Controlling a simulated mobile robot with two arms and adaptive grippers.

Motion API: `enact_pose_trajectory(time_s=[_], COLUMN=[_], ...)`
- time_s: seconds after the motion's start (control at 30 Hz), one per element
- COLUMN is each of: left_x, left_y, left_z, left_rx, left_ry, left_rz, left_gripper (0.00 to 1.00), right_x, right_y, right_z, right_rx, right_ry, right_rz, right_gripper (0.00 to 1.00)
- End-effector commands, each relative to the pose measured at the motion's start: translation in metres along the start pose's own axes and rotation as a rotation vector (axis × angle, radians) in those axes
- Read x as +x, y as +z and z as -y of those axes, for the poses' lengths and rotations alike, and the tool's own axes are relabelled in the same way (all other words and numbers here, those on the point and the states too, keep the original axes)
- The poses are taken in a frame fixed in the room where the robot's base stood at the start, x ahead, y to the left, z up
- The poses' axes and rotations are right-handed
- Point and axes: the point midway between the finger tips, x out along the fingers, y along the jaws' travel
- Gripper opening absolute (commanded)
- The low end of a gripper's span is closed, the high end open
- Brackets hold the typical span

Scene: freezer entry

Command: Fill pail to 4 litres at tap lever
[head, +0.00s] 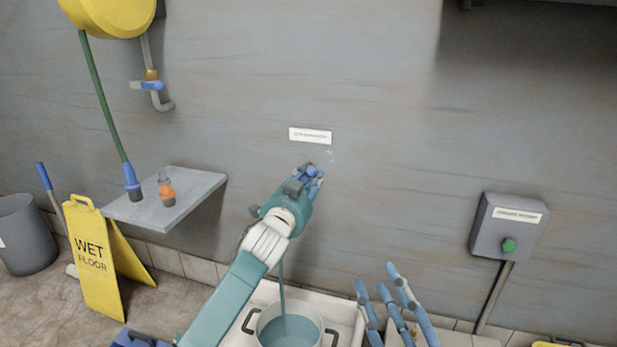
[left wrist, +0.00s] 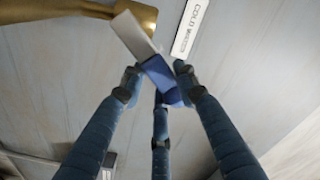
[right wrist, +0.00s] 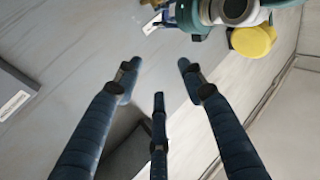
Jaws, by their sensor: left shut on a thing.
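My left gripper (head: 312,176) is at the wall, shut on the blue-ended tap lever (left wrist: 158,72). A brass tap body (left wrist: 65,14) shows beside the lever in the left wrist view. In the head view my gripper hides most of the tap. A thin stream of water (head: 282,292) falls past my left arm into the pail (head: 259,323). The pail is round and pale with dark side handles, and holds blue-grey water (head: 297,330). I cannot read its level. My right gripper (head: 382,284) is open and empty, right of the pail; it also shows in its wrist view (right wrist: 160,82).
The pail stands in a white sink (head: 347,309). A grey shelf (head: 195,190) holds an orange nozzle (head: 166,190) and a blue hose end (head: 131,180). A yellow wet-floor sign (head: 92,262) stands left. A grey box with a green button (head: 508,245) is on the right wall.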

Motion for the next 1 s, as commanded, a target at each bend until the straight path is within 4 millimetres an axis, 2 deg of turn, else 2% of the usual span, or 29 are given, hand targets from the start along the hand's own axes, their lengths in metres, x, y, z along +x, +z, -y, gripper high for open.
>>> enact_pose_trajectory(time_s=[0.03, 0.17, 0.3, 0.5, 0.7, 1.0], left_x=[-0.001, -0.001, -0.001, -0.001, -0.001, -0.001], left_y=[0.008, 0.01, 0.013, 0.02, 0.027, 0.036], left_z=[-0.005, -0.009, -0.017, -0.028, -0.038, -0.046], left_rx=[0.02, 0.104, 0.224, 0.412, 0.581, 0.755], left_ry=[0.009, 0.011, 0.012, 0.013, 0.013, 0.014], left_rz=[0.016, 0.017, 0.018, 0.017, 0.016, 0.016], left_gripper=[0.0, 0.0, 0.0, 0.0, 0.0, 0.0], right_x=[-0.001, -0.009, -0.027, -0.052, -0.063, -0.064], right_y=[0.009, 0.045, 0.086, 0.122, 0.134, 0.136], right_z=[-0.001, -0.006, -0.012, -0.017, -0.018, -0.019], right_rx=[-0.002, -0.005, -0.008, -0.008, -0.008, -0.008], right_ry=[0.003, 0.012, 0.024, 0.035, 0.039, 0.04], right_rz=[0.049, 0.217, 0.409, 0.588, 0.653, 0.661], right_gripper=[0.4, 0.4, 0.4, 0.4, 0.4, 0.4])
